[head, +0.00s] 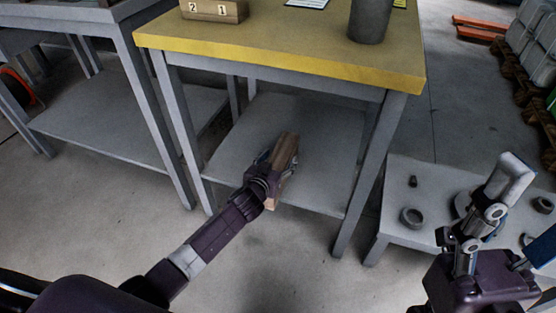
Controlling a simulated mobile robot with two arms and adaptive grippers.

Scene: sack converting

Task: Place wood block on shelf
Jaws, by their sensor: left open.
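The wood block (286,149) is a long brown piece at the lower grey shelf (325,175) of the yellow-topped table. Its far part shows over the shelf, and its lighter near end juts out past the shelf's front edge. My left gripper (276,165) reaches in from the lower left and is open, with its fingers beside the block. The gripper hides the block's middle, and I cannot tell whether the fingers touch it or whether the block lies fully on the shelf.
The yellow tabletop (290,52) overhangs the shelf, with grey legs at the corners. On it are a numbered wooden block (214,11) and a grey cylinder (370,20). Another grey table (110,130) stands left. A low grey table (405,185) with round parts stands right.

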